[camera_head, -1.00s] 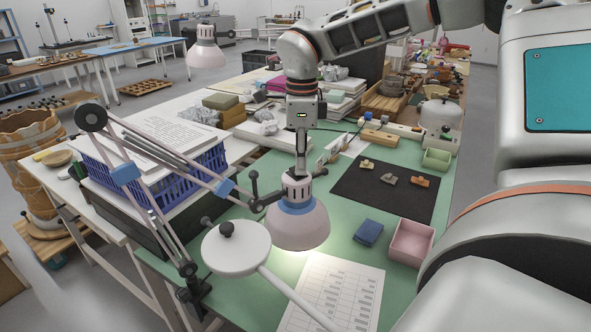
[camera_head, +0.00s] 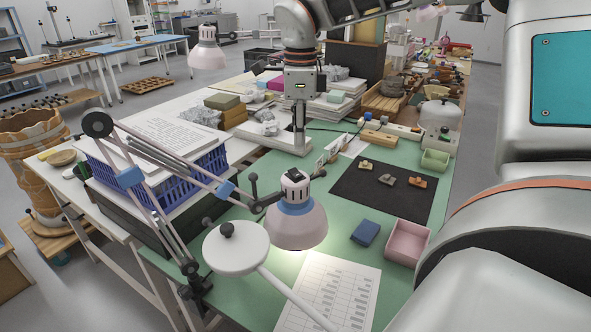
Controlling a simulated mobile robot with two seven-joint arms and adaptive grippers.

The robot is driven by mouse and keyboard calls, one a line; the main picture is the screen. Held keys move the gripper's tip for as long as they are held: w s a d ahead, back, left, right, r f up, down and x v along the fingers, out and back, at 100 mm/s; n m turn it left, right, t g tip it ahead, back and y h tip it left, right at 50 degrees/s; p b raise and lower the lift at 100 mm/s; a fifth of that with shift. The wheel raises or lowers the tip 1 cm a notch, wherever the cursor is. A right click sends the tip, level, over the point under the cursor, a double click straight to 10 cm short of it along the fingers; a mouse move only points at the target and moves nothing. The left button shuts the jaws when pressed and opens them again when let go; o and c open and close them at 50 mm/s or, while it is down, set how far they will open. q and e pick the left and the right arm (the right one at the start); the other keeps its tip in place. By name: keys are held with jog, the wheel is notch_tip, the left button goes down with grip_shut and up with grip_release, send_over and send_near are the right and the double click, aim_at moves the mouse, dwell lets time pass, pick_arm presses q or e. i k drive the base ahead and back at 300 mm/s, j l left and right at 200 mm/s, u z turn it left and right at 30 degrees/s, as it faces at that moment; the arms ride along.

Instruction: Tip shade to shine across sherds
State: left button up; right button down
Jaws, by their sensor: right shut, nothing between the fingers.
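The lamp shade (camera_head: 297,228), pale pink with a blue band and a grey slotted cap, hangs on a jointed arm over the green table. It opens downward, and a bright patch shows below it near a printed sheet (camera_head: 330,296). Three sherds lie apart on a black mat (camera_head: 372,205): a yellowish one (camera_head: 366,164), a grey-brown one (camera_head: 387,179) and an orange-brown one (camera_head: 417,183). They are right of the shade. My right gripper (camera_head: 299,149) points down, shut and empty, above and apart from the shade's cap. My left gripper is out of view.
A round white disc (camera_head: 236,249) with a black knob stands left of the shade. A blue cloth (camera_head: 365,233) and a pink box (camera_head: 407,242) lie in front of the mat. A blue crate (camera_head: 190,178) holding papers is at left.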

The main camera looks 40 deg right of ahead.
aim_at(298, 222)
jog(key=k, duration=1.5)
